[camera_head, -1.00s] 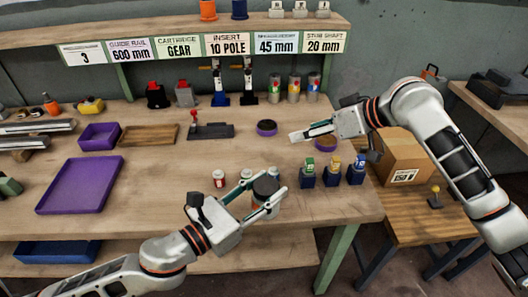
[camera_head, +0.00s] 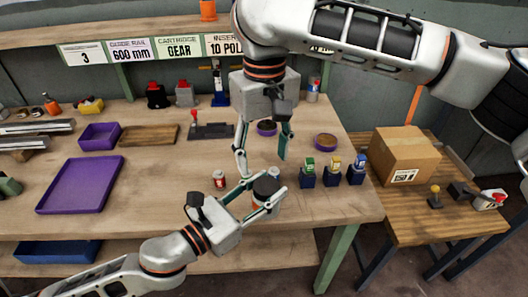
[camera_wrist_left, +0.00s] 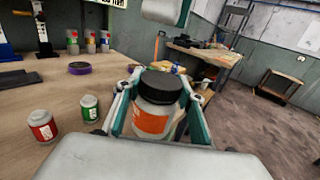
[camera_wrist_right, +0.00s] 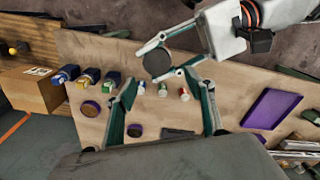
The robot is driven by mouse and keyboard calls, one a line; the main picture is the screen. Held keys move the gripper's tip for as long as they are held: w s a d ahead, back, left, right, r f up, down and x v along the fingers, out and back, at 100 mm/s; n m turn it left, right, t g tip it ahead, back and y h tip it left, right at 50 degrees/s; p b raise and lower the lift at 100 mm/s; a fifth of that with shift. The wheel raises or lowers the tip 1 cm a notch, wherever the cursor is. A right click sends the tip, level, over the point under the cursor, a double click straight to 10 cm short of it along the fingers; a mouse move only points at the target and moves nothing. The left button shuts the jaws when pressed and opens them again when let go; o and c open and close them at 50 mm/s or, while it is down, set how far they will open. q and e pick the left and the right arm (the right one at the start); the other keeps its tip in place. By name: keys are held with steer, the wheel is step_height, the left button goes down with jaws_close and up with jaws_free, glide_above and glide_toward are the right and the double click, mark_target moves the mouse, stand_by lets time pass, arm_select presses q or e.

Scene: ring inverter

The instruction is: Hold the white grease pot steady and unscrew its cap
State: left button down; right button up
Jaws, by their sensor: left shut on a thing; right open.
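The grease pot shows in the left wrist view as a white pot (camera_wrist_left: 153,122) with an orange label and a dark cap (camera_wrist_left: 160,86). It stands upright between the fingers of my left gripper (camera_head: 268,192), which is shut on its body near the bench's front edge. The cap (camera_head: 266,185) is on the pot. My right gripper (camera_head: 262,165) points down, open and empty, above and slightly behind the pot in the head view. In the right wrist view the dark cap (camera_wrist_right: 157,62) lies just beyond the open fingertips, apart from them.
Small jars, one red (camera_wrist_left: 41,128) and one green (camera_wrist_left: 90,109), stand beside the pot. Several dark blue blocks (camera_head: 332,178) stand to its right. A purple tray (camera_head: 80,186) lies at left. A cardboard box (camera_head: 403,155) sits on the right side table. The bench's middle left is clear.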

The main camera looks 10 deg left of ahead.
mark_target(263, 186)
steer(key=shift+d+f, duration=0.1)
steer(key=shift+f, duration=3.85)
steer(key=shift+s, duration=0.1)
steer(key=c, duration=1.2)
steer(key=shift+o, duration=0.2)
steer(key=n, duration=0.4)
steer(key=shift+s, duration=0.15)
steer(key=shift+a+r, duration=0.1)
steer(key=shift+a, duration=0.15)
steer(key=o, duration=1.2)
steer(key=shift+d, duration=0.1)
